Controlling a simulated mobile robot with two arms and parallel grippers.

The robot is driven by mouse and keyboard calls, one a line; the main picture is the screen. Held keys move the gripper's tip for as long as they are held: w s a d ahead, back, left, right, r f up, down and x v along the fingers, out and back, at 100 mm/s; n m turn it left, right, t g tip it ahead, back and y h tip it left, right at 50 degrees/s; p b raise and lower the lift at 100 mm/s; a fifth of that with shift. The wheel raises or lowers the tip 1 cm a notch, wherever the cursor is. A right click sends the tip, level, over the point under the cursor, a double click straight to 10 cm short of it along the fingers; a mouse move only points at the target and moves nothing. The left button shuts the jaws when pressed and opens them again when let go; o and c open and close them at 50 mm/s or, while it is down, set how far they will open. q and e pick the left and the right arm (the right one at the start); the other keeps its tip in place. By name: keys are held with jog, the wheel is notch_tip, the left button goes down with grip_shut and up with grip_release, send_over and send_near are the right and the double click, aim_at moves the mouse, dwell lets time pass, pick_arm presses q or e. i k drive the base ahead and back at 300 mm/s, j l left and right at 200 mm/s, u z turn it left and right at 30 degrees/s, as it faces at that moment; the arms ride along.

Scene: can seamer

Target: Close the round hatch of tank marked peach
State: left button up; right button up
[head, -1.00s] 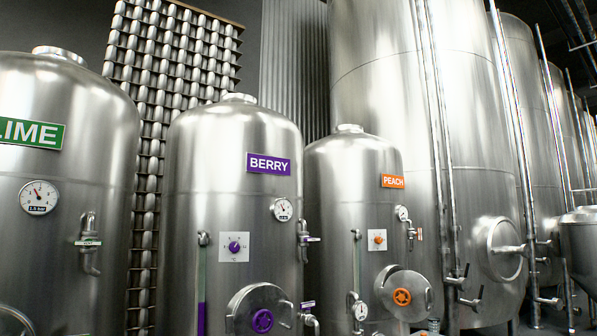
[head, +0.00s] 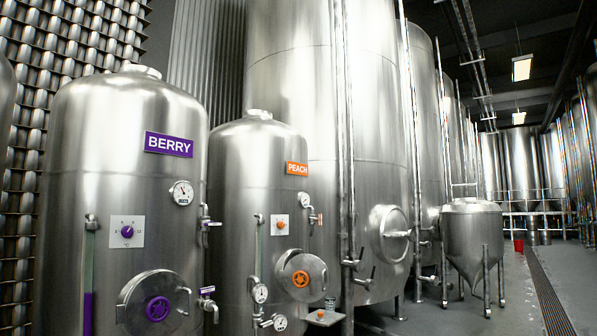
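The tank marked peach (head: 250,180) stands left of the middle in the head view, with an orange PEACH label (head: 297,169). Its round hatch (head: 317,268) is low on the front, with an orange handwheel (head: 300,279) at its middle. Neither of my grippers is in view.
The berry tank (head: 110,180) stands left of the peach tank, with its own round hatch and purple wheel (head: 158,308). A small shelf (head: 324,318) with a cup sits beside the peach hatch.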

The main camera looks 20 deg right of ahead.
aim_at(318, 272)
jog(key=i+l+u, duration=0.1)
jog(key=i+l, duration=0.8)
